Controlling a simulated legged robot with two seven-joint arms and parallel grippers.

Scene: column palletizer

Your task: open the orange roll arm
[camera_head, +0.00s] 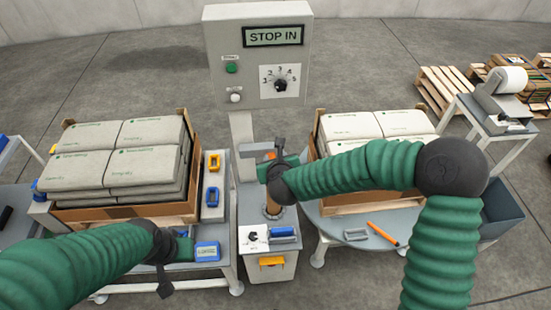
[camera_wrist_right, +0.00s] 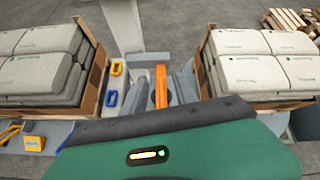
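The orange roll arm (camera_wrist_right: 161,87) shows as an upright orange bar in the right wrist view, between the grey fingers of my right gripper. In the head view only a small orange part (camera_head: 269,155) shows, above the centre stand and largely hidden by my gripper. My right gripper (camera_head: 264,150) has its fingers apart, one on each side of the orange bar; contact cannot be made out. My left gripper (camera_head: 168,262) is low at the left, beside a blue-framed device (camera_head: 207,252); its finger opening is unclear.
Sacks on pallets stand left (camera_head: 120,150) and right (camera_head: 375,125) of the centre stand. A control box (camera_head: 260,60) reading "STOP IN" rises behind it. An orange marker (camera_head: 382,234) and a grey handle (camera_head: 356,235) lie on the right round table (camera_head: 335,226).

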